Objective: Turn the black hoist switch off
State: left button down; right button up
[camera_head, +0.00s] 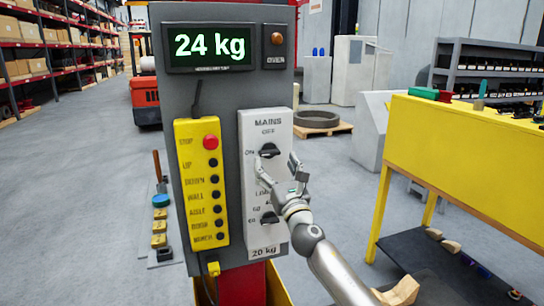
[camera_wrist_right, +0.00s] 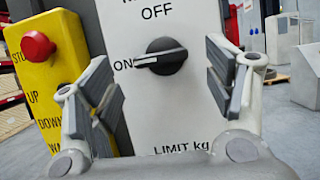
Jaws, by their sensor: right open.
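The black hoist switch (camera_head: 269,150) is a rotary knob on the white MAINS panel (camera_head: 256,228), below the word OFF. In the right wrist view the switch (camera_wrist_right: 165,57) has its white pointer line to the left, at ON. My right gripper (camera_head: 277,165) is open in front of the panel, just below and around the switch in the picture. In the wrist view its fingers stand left and right of the switch, with clear gaps, and hold nothing. My left gripper is not in view.
A yellow push-button box (camera_head: 201,190) with a red STOP button (camera_head: 210,142) is left of the panel. A second black knob (camera_head: 269,218) sits lower on the panel. The display (camera_head: 210,47) reads 24 kg. A yellow workbench (camera_head: 465,150) stands at the right.

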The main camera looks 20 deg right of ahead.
aim_at(271, 155)
jog(key=shift+x, duration=1.7)
jog(key=c, duration=1)
